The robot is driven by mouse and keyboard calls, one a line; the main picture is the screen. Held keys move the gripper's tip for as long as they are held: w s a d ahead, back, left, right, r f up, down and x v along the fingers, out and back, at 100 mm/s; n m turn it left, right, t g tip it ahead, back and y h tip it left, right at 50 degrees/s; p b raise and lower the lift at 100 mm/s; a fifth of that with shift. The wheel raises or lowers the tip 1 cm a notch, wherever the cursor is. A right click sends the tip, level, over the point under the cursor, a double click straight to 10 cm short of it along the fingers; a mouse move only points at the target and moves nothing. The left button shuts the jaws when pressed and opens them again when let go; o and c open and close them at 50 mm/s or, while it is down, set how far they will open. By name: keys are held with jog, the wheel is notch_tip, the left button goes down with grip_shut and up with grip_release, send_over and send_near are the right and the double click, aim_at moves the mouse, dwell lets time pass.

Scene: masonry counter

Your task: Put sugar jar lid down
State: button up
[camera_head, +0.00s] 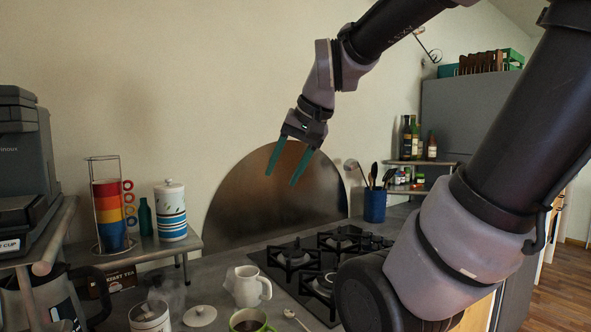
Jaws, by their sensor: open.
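A round white lid with a small knob (200,316) lies on the grey counter near the front edge of the picture. Just left of it stands a white jar (151,318) with dark markings, cut off by the bottom edge; I cannot tell for sure that it is the sugar jar. My gripper (281,180) has two green fingers spread apart with nothing between them. It hangs high above the counter, in front of the dark arched panel, well apart from the lid.
A white pitcher (247,287), a green cup (249,321) and a spoon (295,319) are close to the lid. A gas hob (320,265) lies to the right. A small shelf holds stacked coloured cups (108,214) and a striped jar (171,212).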

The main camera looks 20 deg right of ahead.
jog(key=s, duration=0.1)
jog(key=s+d+t, duration=0.1)
jog(key=s, duration=0.1)
jog(key=shift+r+n+h, duration=0.2)
jog(key=shift+n+h, duration=0.1)
